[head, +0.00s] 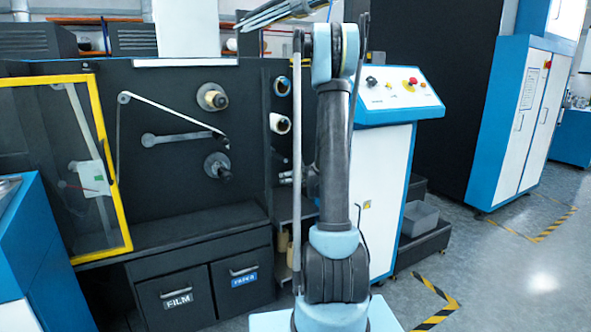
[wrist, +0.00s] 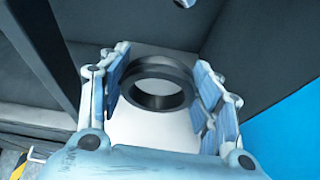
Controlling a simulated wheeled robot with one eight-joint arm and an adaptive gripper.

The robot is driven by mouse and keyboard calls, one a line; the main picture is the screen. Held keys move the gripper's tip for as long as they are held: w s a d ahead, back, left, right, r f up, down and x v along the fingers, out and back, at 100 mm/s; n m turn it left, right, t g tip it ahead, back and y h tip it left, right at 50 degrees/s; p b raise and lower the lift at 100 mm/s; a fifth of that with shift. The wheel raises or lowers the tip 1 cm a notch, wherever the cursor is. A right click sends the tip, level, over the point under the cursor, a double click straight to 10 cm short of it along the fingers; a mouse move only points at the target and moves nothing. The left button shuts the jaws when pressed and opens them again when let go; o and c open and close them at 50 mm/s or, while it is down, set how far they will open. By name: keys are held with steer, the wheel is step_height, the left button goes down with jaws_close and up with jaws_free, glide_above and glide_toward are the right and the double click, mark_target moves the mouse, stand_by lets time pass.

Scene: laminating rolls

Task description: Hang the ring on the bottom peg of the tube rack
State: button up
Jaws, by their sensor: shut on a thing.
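My gripper (wrist: 160,95) is shut on a black ring (wrist: 158,104), with its blue-padded fingers on either side of it. The ring's round opening faces the wrist camera, and a plain white surface shows below it. I cannot tell whether that surface belongs to the ring. In the head view part of my gripper (head: 268,16) shows at the top edge, and the ring cannot be made out there. What looks like the tube rack (head: 270,104) is a dark upright panel left of my arm. It carries a white roll (head: 280,123) and another above it. Its lower part is partly hidden by my arm.
Left of the rack stands a dark machine with rolls (head: 212,97) and a yellow-framed door (head: 118,170). A control console (head: 395,88) stands right of my arm, with a grey bin (head: 419,218) near its base. The floor farther right is clear.

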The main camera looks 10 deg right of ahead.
mark_target(285, 160)
step_height(285, 160, up, 6)
steer(key=s+d, duration=0.2)
steer(key=shift+n, duration=0.4)
steer(key=shift+w+a+f, duration=0.1)
steer(key=shift+w+a, duration=0.55)
steer(key=shift+w, duration=1.15)
steer(key=shift+w+a+r, duration=0.1)
steer(key=shift+w+a, duration=0.5)
steer(key=shift+w, duration=1.2)
steer(key=shift+w+a+f, duration=0.1)
steer(key=shift+w+a, duration=0.55)
steer(key=shift+w, duration=1.15)
steer(key=shift+s+d, duration=0.1)
steer(key=shift+s, duration=0.15)
steer(key=o, duration=1.2)
steer(key=shift+s, duration=0.1)
